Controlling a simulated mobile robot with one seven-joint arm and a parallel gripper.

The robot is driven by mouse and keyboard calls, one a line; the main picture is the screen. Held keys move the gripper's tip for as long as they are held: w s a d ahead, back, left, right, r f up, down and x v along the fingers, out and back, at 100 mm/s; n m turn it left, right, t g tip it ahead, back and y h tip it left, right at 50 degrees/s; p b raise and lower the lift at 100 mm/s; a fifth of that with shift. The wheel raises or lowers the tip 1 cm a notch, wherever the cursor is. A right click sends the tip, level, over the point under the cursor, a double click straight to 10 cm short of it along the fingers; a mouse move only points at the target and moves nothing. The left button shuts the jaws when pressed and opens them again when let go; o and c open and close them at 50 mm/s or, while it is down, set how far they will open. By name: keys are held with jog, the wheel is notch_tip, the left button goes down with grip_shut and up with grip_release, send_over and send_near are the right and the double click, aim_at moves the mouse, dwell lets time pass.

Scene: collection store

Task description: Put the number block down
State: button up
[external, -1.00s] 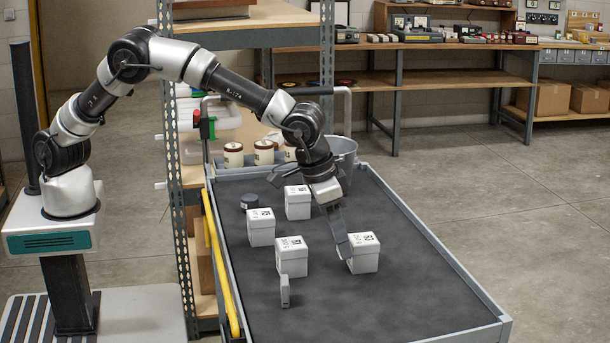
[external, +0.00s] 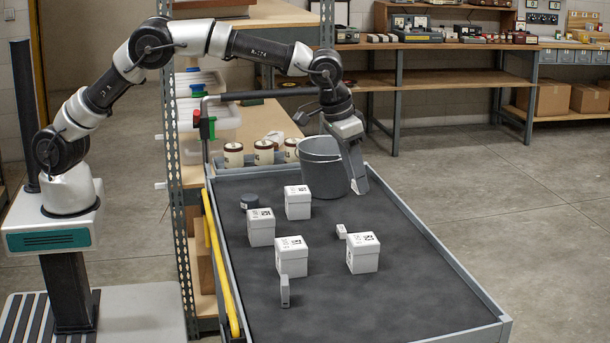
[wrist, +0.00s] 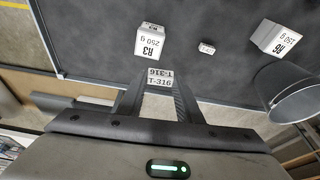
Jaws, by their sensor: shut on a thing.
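My gripper (wrist: 160,88) is shut on a small white block (wrist: 160,77), the number block, marked T-316, held between its fingertips. In the external view my gripper (external: 361,188) hangs at the cart's far right side, right of the grey bucket. The held block cannot be made out there. Below it lies the dark cart top (external: 390,300). A similar small pale block (external: 341,231) lies behind the front right white box; it also shows in the wrist view (wrist: 207,48).
White labelled boxes stand on the cart: front right (external: 363,253), front middle (external: 291,256), left (external: 261,228) and back (external: 297,203). A small upright piece (external: 285,291), a dark round piece (external: 249,202) and the bucket (external: 322,170) are there too. The right side and front are clear.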

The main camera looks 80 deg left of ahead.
jog(key=w+a+n, duration=0.1)
jog(key=w+a, duration=0.1)
jog(key=a, duration=0.7)
jog(key=w+a+n, duration=0.1)
jog(key=w+a, duration=0.2)
jog(key=a, duration=0.7)
jog(key=n+y+p, duration=0.1)
jog(key=n+p, duration=0.1)
send_over(324, 172)
jog(key=w+a, duration=0.2)
jog(key=a, duration=0.3)
jog(key=f, duration=1)
jog(key=f+b, duration=0.1)
jog(key=f, duration=0.4)
jog(key=shift+s+a, duration=0.25)
jog(key=shift+f, duration=0.1)
jog(key=shift+f, duration=0.15)
jog(key=o, duration=1.1)
